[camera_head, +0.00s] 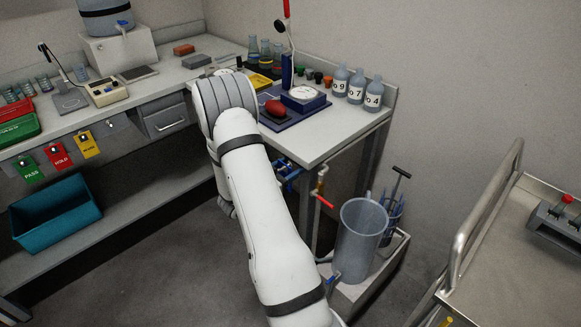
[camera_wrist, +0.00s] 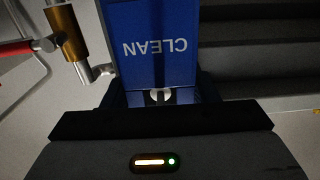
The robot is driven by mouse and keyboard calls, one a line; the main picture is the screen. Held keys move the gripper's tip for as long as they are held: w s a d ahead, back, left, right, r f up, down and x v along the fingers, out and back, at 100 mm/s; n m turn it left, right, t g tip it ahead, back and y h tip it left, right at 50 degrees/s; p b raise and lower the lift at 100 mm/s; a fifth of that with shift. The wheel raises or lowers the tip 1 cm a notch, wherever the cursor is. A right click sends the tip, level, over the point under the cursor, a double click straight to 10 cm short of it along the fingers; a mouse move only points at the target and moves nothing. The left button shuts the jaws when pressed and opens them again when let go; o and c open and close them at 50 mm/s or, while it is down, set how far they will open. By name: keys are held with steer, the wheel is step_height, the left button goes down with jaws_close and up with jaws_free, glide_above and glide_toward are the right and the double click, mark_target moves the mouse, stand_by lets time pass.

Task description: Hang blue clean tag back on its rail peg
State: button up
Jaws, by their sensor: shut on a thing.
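The blue clean tag (camera_wrist: 152,50) fills the top middle of the wrist view, its white word CLEAN upside down. My gripper (camera_wrist: 160,97) is shut on the tag's end near a pale round spot, perhaps its hole. In the head view my arm hides the gripper; small blue parts show beside the arm under the bench, but I cannot tell whether the tag is among them. A green PASS tag (camera_head: 29,169), a red HOLD tag (camera_head: 58,157) and a yellow tag (camera_head: 86,146) hang along the left bench's front edge.
A brass fitting with a red handle (camera_head: 323,197) stands near a grey bucket (camera_head: 360,238), right of my arm. A drawer (camera_head: 163,118) is under the left bench. A teal bin (camera_head: 56,212) sits on the lower shelf. A metal cart rail (camera_head: 480,220) is at right.

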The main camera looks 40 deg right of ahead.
steer(key=shift+f, duration=0.25)
steer(key=o, duration=0.9)
steer(key=shift+r, duration=0.1)
steer(key=a, duration=0.5)
steer(key=s+a, duration=0.1)
steer(key=a, duration=0.1)
steer(key=shift+a+r, duration=0.2)
steer(key=shift+a, duration=0.2)
